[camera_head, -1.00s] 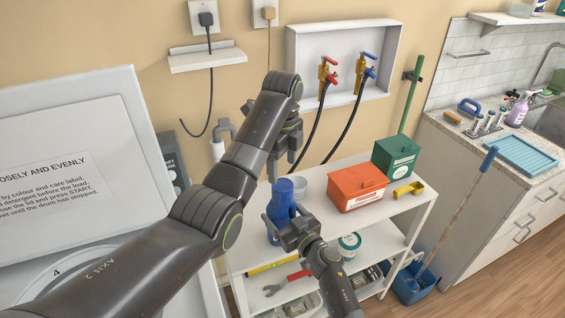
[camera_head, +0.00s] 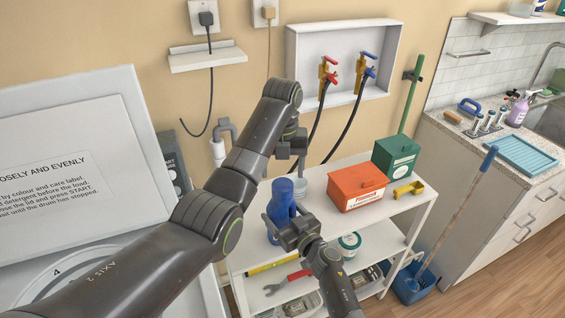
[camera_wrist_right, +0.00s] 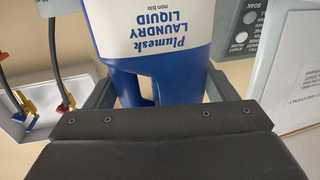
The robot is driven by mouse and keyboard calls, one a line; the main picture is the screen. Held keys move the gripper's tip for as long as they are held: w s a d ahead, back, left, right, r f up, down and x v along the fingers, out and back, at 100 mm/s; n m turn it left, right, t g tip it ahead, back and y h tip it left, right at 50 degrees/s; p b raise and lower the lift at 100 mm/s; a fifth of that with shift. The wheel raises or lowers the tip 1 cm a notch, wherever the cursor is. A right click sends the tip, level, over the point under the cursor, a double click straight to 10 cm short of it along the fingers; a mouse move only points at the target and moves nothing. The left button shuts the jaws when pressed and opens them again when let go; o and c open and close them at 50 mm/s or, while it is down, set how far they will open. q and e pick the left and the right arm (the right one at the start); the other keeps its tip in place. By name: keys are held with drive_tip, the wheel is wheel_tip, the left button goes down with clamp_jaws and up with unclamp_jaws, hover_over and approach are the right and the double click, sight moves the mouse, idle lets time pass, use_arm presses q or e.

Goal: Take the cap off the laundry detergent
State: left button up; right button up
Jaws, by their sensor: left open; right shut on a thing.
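The laundry detergent is a blue bottle (camera_head: 281,205) standing on the left part of the white shelf unit's top. Its label reads "Plumesk laundry liquid" in the right wrist view (camera_wrist_right: 150,30). My right gripper (camera_head: 287,232) is shut on the bottle's lower body from the front right; its jaws lie on both sides of the bottle in the wrist view. My left gripper (camera_head: 298,155) is open, pointing down, just above and right of the bottle's top, apart from it as far as I can tell. The cap cannot be told apart from the blue bottle top.
An orange box (camera_head: 356,187), a green box (camera_head: 396,158) and a yellow item (camera_head: 409,190) sit farther right on the shelf top (camera_head: 325,225). Taps with hoses (camera_head: 327,78) hang behind. The washer lid (camera_head: 75,200) is at left.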

sight(283, 184)
use_arm(q)
wheel_tip(283, 184, down, 6)
drive_tip(key=shift+f, duration=0.25)
